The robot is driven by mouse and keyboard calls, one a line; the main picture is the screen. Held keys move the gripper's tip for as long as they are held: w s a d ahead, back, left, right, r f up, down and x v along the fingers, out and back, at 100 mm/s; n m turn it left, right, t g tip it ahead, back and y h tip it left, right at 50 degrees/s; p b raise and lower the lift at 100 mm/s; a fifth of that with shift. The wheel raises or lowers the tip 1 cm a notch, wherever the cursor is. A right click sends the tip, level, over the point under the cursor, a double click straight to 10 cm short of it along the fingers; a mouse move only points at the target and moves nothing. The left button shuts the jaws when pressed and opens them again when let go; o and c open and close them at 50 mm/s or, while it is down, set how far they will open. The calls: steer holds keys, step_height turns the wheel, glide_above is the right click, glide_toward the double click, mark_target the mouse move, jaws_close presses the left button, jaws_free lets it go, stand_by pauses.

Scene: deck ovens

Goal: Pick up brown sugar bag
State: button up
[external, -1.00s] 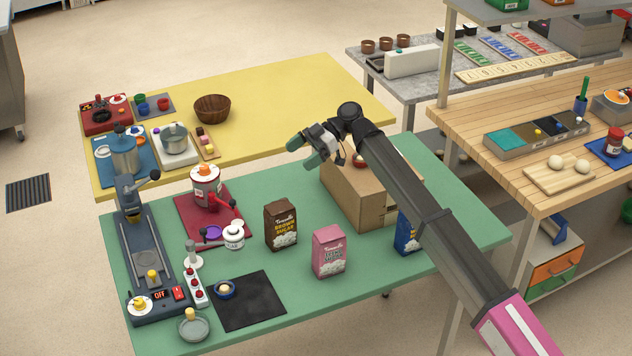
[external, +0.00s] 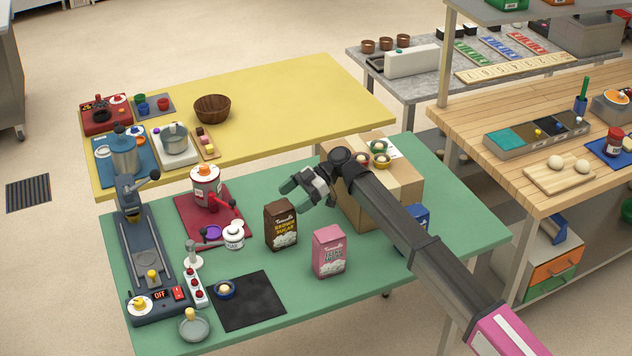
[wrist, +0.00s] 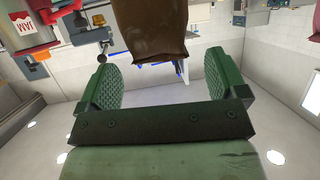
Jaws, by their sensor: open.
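The brown sugar bag (external: 281,226) stands upright on the green table (external: 350,290), left of the pink bag. My gripper (external: 288,192) is open and empty, beside the top of the brown sugar bag and slightly above it in the external view. In the wrist view the brown sugar bag (wrist: 150,30) shows at the top centre, ahead of the two green fingers of my gripper (wrist: 161,80) and in line with the gap between them. The fingers do not visibly touch it.
A pink bag (external: 328,252) stands just right of the brown one. A cardboard box (external: 358,206) and a blue bag (external: 418,222) are behind my arm.

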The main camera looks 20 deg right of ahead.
mark_target(283, 204)
steer(key=x, duration=0.4)
steer(key=shift+a+f, duration=0.1)
steer(key=shift+a, duration=0.1)
steer(key=shift+s, duration=0.1)
jaws_close()
